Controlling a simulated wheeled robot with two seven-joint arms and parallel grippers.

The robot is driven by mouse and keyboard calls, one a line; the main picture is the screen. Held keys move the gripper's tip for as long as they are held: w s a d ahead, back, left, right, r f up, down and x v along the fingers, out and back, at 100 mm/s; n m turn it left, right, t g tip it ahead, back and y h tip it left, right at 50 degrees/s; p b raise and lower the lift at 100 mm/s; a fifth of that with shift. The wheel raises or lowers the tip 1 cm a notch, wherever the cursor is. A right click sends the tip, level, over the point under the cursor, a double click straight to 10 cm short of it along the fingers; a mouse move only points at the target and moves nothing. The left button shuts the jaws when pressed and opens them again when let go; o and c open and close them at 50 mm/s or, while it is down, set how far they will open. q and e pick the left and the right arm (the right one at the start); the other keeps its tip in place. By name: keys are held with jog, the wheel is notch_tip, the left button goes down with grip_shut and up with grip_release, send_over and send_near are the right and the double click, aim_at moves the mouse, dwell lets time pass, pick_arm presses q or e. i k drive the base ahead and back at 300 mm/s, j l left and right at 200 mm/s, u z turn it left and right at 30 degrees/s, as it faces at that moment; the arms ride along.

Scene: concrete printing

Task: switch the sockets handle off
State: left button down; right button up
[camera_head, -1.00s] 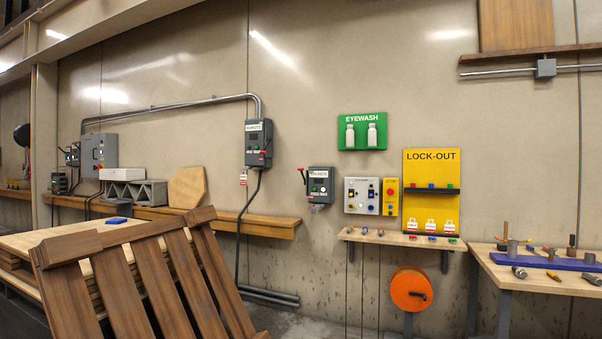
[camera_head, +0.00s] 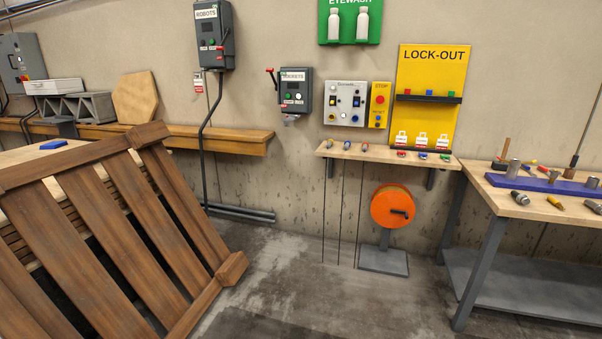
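The sockets box (camera_head: 295,91) is a dark grey switch box on the wall, right of the robots box (camera_head: 214,36). Its label is partly blurred. A red-tipped handle (camera_head: 270,72) sticks out from its upper left side and points up. Green and white buttons show on its front. Neither of my grippers is in view.
A wooden pallet (camera_head: 110,225) leans at the lower left. A small shelf (camera_head: 385,155) juts out below the control panel (camera_head: 345,102) and yellow lock-out board (camera_head: 430,75). An orange reel (camera_head: 392,206) stands beneath. A workbench (camera_head: 530,200) is at right.

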aim_at(268, 70)
jog(key=i, duration=3.35)
jog(key=i+l+u, duration=0.1)
jog(key=i+u, duration=0.15)
jog(key=i, duration=0.35)
